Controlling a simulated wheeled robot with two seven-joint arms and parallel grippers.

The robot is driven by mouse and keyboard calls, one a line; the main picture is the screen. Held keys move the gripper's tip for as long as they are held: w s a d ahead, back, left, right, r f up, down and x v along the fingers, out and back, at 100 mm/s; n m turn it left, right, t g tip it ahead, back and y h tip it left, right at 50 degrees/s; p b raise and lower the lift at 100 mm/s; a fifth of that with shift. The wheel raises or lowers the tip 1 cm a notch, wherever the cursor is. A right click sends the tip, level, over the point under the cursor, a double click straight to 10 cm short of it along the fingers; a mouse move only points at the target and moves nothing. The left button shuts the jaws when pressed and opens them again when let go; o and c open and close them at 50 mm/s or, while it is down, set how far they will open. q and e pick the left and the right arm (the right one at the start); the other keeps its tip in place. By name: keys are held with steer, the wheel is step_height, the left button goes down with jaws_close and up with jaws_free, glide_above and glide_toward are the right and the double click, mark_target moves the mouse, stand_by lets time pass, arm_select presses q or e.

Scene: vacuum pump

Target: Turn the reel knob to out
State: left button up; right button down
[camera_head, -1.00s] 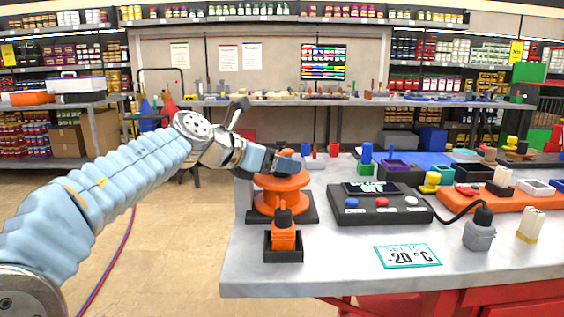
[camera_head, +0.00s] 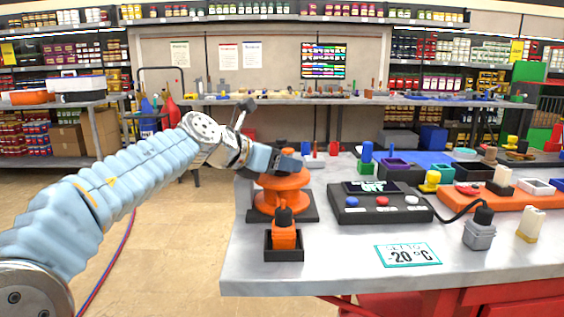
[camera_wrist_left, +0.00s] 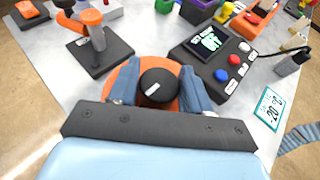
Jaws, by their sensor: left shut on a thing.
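The orange reel (camera_head: 282,195) stands on a dark base near the left edge of the table. Its black knob (camera_wrist_left: 158,86) shows in the left wrist view, with a white mark that slants from the middle toward the lower left. My left gripper (camera_head: 285,162) is at the top of the reel. In the left wrist view its two blue fingers (camera_wrist_left: 160,92) are on either side of the knob, shut on it. Part of the orange reel (camera_wrist_left: 122,80) shows around the knob. In the head view the fingers hide the knob.
An orange bottle-like part (camera_head: 284,236) sits in a black tray in front of the reel. A black control box (camera_head: 380,208) with a screen and buttons is to the right. A set-to card (camera_head: 407,255) lies near the front edge. An orange-capped post (camera_wrist_left: 93,28) stands beside the reel.

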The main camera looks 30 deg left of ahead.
arm_select(q)
steer(key=n+y, duration=0.3)
steer(key=y, duration=0.1)
steer(key=shift+a+f+n+t, duration=0.1)
steer(key=shift+a+n+t, duration=0.05)
steer(key=shift+n+t, duration=0.2)
steer(key=n+y, duration=0.4)
steer(key=y, duration=0.1)
steer(key=n+g+y, duration=0.2)
steer(key=shift+n+y, duration=0.25)
steer(key=shift+y, duration=0.15)
steer(key=n+g+y, duration=0.4)
steer(key=n, duration=0.1)
steer(key=shift+w+g, duration=0.1)
steer(key=shift+g, duration=0.15)
steer(key=shift+d+r+n+g+y, duration=0.1)
steer(key=shift+n+g+y, duration=0.4)
steer(key=shift+n+g, duration=0.75)
steer(key=shift+d+r+n+g+y, duration=0.1)
steer(key=shift+n+g+y, duration=0.4)
steer(key=shift+n+g, duration=0.75)
steer(key=o, duration=0.9)
steer(key=shift+o, duration=0.3)
